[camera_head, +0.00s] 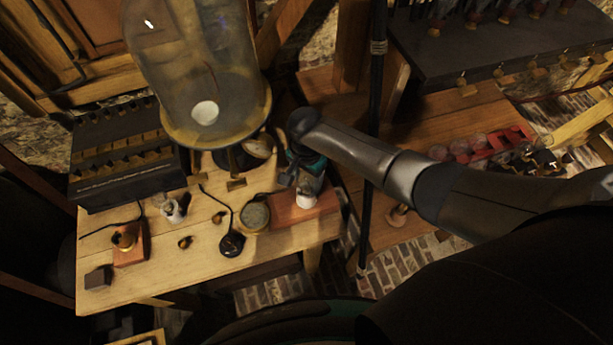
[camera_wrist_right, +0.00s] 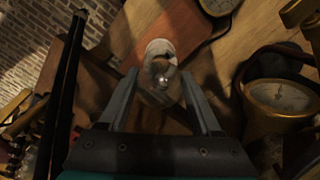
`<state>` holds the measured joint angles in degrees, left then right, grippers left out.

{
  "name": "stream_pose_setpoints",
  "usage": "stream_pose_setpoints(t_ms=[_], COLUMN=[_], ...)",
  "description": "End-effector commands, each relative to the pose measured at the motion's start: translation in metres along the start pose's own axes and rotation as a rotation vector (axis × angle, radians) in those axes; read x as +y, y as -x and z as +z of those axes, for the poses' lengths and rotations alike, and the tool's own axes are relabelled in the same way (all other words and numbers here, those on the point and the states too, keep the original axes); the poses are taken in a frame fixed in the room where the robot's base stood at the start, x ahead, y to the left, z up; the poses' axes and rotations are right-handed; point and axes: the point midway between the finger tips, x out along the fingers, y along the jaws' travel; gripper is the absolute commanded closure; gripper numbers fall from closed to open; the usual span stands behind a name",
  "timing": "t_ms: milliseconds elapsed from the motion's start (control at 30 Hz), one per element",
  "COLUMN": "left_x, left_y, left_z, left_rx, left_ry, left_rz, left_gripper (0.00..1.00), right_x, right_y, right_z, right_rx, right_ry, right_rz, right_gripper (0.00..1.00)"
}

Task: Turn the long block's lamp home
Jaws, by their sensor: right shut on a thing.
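The long reddish-brown block (camera_head: 318,208) lies near the right edge of the wooden table. A lamp with a white collar (camera_head: 306,199) stands on it. In the right wrist view the block (camera_wrist_right: 135,28) lies beyond the fingertips, with the white collar (camera_wrist_right: 160,47) on it and the lamp's clear bulb (camera_wrist_right: 162,76) nearer me. My right gripper (camera_head: 305,181) is above the block, shut on the lamp; its fingers (camera_wrist_right: 160,84) sit on both sides of the bulb. The lamp's seat is hidden, so I cannot tell how deep it sits. My left gripper is not in view.
A large glass jar (camera_head: 195,70) stands behind. A shorter block with a brass ring (camera_head: 131,256), a small pale lamp-like piece (camera_head: 172,209), a round disc (camera_head: 255,215) and a black corded piece (camera_head: 232,244) lie left. A dark pole (camera_head: 370,180) stands close on the right.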

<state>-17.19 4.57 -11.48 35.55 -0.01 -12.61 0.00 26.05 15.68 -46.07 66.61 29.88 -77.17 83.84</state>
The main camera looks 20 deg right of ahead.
Motion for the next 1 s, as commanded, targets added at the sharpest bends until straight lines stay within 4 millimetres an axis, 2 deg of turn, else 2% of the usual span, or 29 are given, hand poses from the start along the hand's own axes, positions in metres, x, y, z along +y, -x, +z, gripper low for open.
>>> stream_pose_setpoints(t_ms=[267, 600, 867, 900, 1000], left_x=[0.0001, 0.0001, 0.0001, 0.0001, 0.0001], left_y=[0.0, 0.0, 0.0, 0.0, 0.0], left_z=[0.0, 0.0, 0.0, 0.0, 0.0], left_rx=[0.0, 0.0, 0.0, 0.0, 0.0], left_ry=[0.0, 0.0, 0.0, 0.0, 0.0], left_rz=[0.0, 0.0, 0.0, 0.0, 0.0], left_gripper=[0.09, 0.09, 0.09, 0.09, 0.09], right_x=[-0.0003, -0.001, -0.0008, -0.0008, -0.0008], right_y=[0.0001, 0.0001, 0.0003, 0.0003, 0.0003], right_z=[0.0003, 0.0006, -0.0006, -0.0006, -0.0006], right_rx=[-0.001, -0.002, 0.0, 0.0, 0.0], right_ry=[-0.026, -0.435, -0.48, -0.479, -0.478], right_rz=[-0.001, -0.002, -0.002, -0.002, -0.002], right_gripper=[1.0, 1.0, 1.0, 0.34, 0.23])
